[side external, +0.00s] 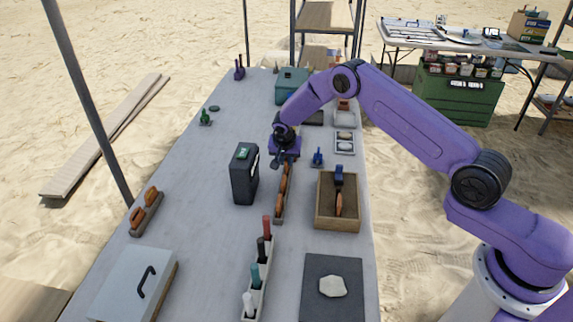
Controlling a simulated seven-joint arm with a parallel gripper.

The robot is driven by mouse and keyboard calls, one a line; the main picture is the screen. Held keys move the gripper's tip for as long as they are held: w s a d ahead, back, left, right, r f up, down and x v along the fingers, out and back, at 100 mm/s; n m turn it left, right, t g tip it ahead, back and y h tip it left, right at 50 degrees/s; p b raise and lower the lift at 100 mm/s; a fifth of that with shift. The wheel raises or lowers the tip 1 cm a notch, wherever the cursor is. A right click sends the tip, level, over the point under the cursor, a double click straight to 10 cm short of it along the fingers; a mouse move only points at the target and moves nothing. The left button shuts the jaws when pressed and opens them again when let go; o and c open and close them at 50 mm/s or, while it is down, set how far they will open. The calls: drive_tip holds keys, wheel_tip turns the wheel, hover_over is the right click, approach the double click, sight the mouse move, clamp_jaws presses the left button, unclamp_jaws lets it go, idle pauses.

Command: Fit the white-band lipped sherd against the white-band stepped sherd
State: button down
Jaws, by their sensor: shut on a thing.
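My gripper (283,161) is over the far end of a narrow rack (278,216) in the middle of the table. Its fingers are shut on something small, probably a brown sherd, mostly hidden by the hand. Several orange-brown sherds (282,186) stand in a row in this rack, just below and nearer than the fingers. Another brown sherd (338,205) is in a wooden tray (321,214) on the right. White bands, lips and steps are too small to tell, so I cannot say which sherd is which.
A dark upright box (244,174) stands close left of the rack. A small blue clamp-like thing (318,157) is right of my gripper. A holder of coloured markers (257,277), a dark mat (316,264) with a pale stone and a lidded box (130,283) are nearer.

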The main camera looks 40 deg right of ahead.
drive_tip(key=s+d+r, duration=0.1)
drive_tip(key=s+r, duration=0.4)
drive_tip(key=s, duration=0.5)
drive_tip(key=s+d+r, duration=0.2)
drive_tip(key=s+r, duration=0.3)
drive_tip(key=s, duration=0.6)
drive_tip(key=shift+r, duration=0.25)
drive_tip(key=shift+f, duration=0.1)
idle(0.5)
drive_tip(key=shift+f, duration=2.8)
drive_tip(key=shift+f, duration=2.35)
drive_tip(key=c, duration=1.1)
unclamp_jaws()
